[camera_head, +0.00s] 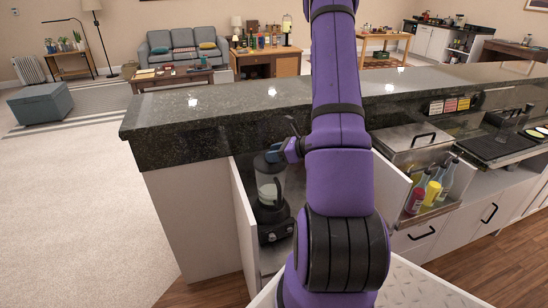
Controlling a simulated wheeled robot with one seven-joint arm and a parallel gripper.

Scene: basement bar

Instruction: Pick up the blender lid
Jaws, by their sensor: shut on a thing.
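The blender (268,192) stands upright inside the open cabinet below the dark counter, with a clear jar on a dark base. The blender lid (262,162) is a dark piece at the top of the jar. My gripper (276,154) reaches down from the right and is shut on the lid at the jar's top. The fingertips are small in view. My purple arm hides the cabinet to the right of the blender. I cannot tell whether the lid is still seated on the jar or slightly raised.
The dark stone counter (210,110) overhangs the cabinet just above my gripper. An open white cabinet door (245,225) stands left of the blender. Several bottles (425,190) stand in a metal bin at the right. Carpet lies open at the left.

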